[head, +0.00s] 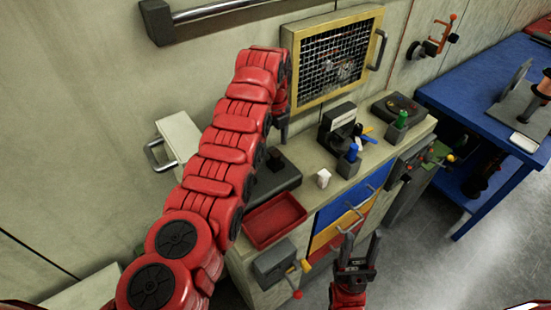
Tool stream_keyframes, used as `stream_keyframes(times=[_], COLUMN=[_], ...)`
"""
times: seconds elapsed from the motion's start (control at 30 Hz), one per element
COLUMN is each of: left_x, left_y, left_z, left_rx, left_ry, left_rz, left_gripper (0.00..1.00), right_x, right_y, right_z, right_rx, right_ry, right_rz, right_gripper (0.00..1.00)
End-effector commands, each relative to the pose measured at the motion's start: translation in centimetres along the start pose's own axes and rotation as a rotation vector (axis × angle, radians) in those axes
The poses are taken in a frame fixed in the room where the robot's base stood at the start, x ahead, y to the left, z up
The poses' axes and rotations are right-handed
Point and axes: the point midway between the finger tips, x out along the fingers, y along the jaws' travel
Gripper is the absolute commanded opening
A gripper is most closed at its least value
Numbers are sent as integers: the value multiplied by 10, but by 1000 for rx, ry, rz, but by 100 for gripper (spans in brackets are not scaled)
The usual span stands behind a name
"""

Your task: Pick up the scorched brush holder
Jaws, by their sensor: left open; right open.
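I cannot pick out the scorched brush holder for certain. Small parts on the grey bench include a white block (323,178), a grey block with a blue top (349,163) and a green-topped piece (401,121). Some small pale and dark shapes show unclearly behind the mesh of a yellow-framed box (289,62). My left gripper (283,128) points down at the left side of that box, above the bench, partly hidden by its own red arm; no held object shows. My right gripper (357,246) is open and empty in front of the drawers, fingers pointing up.
A red tray (274,221) and a dark flat device (270,178) sit on the bench's left part. A black device (339,122) stands mid-bench. Blue, yellow and red drawers (345,216) have protruding handles. A blue table (470,96) stands right; open floor lies front right.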

Motion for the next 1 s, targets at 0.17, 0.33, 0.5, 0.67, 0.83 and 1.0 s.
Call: stream_keyframes(times=[0.17, 0.33, 0.5, 0.67, 0.83, 1.0], left_x=[17, 42, 46, 46, 46, 46], left_y=[-2, -3, -3, -3, -3, -3], left_z=[-7, -6, -5, -5, -5, -5], left_rx=[2, 1, 1, 1, 0, 0], left_ry=[5, 3, 1, 1, 1, 2], left_rz=[9, 3, 0, 1, 1, 1], left_gripper=[75, 75, 75, 55, 25, 0], right_x=[30, 34, 32, 32, 32, 32], right_y=[2, 2, 2, 2, 2, 2], right_z=[-5, -6, -6, -6, -6, -6], right_rx=[0, 0, 0, 0, 0, 0], right_ry=[0, 0, 0, 0, 0, 0], right_rz=[0, 0, 0, 0, 0, 0], right_gripper=[50, 50, 50, 50, 50, 50])
